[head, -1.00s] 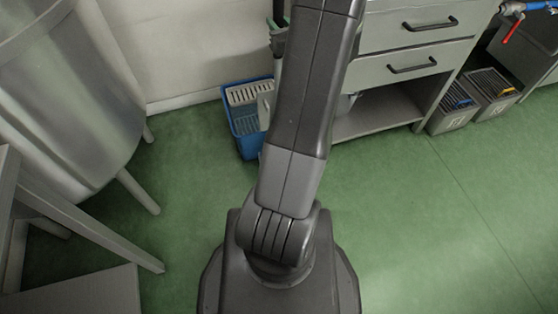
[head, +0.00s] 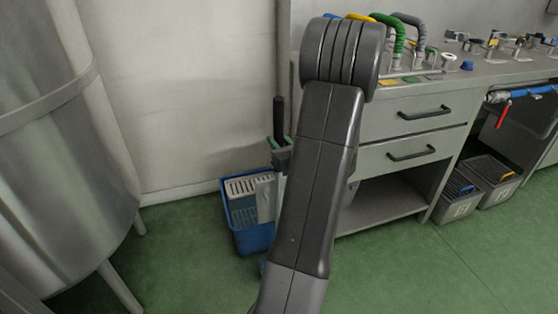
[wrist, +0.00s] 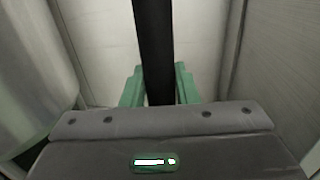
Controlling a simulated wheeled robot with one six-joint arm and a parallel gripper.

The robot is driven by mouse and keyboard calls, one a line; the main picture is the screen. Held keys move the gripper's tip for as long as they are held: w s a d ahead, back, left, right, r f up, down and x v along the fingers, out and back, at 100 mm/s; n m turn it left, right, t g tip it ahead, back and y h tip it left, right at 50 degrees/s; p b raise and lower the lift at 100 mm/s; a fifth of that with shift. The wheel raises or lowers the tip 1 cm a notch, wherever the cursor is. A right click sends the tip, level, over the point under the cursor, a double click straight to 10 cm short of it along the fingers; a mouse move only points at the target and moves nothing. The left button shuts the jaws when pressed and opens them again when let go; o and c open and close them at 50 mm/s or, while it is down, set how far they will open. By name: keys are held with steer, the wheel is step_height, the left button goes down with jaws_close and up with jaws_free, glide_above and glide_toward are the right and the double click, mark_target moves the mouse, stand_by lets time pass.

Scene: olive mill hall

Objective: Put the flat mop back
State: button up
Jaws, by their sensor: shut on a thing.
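My gripper (head: 281,153) has green fingers and is shut on the flat mop's black upright handle (head: 279,116), which sticks up above the fingers. In the wrist view the black handle (wrist: 154,45) runs between the green fingers (wrist: 157,88). The mop's lower end and its head cannot be made out for certain, as my arm covers much of that area. A blue bucket (head: 229,222) with a light grey slotted insert stands on the floor just below and left of my gripper, against the wall.
A grey drawer cabinet (head: 385,150) with an open lower shelf and worktop stands to the right. Two grey bins (head: 459,200) are under the counter further right. A large steel tank (head: 70,130) stands at left. Green floor between is clear.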

steer(key=shift+f+b, duration=0.6)
steer(key=shift+f, duration=1.5)
steer(key=o, duration=1)
steer(key=shift+s+d+r, duration=0.1)
steer(key=shift+s+r, duration=0.05)
steer(key=shift+r, duration=0.05)
steer(key=p+v, duration=0.1)
steer(key=v, duration=1)
steer(key=shift+s+d+p, duration=0.15)
steer(key=shift+s+p, duration=0.15)
steer(key=shift+s, duration=0.05)
